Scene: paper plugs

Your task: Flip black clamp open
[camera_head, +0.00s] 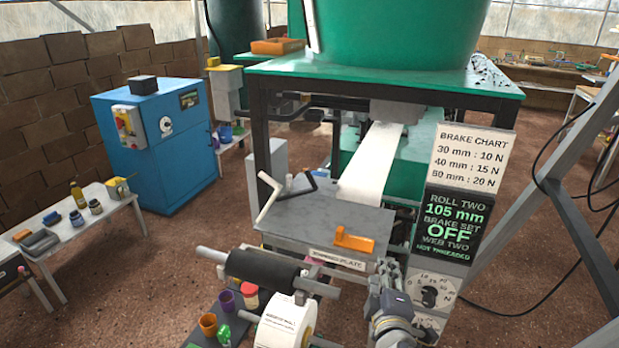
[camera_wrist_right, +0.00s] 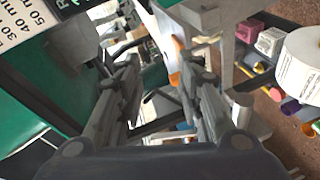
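The black clamp (camera_head: 300,184) is a dark bent handle at the far left of the grey splice plate (camera_head: 325,222), beside a similar white bent handle (camera_head: 268,197). In the head view its lever stands raised at an angle; I cannot tell whether it is clamped. My right gripper (camera_head: 384,275) is at the plate's near right side, well apart from the clamp. In the right wrist view its two fingers (camera_wrist_right: 163,75) are spread with nothing held between them. Dark bars show beyond the fingers there, but I cannot tell if they are the clamp. My left gripper is not in view.
An orange block (camera_head: 353,241) sits on the plate's near right part. A black roller (camera_head: 262,268) and a white paper roll (camera_head: 285,322) are in front. The brake chart (camera_head: 472,158) and dark sign (camera_head: 453,224) stand at right. A white web (camera_head: 372,165) runs behind.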

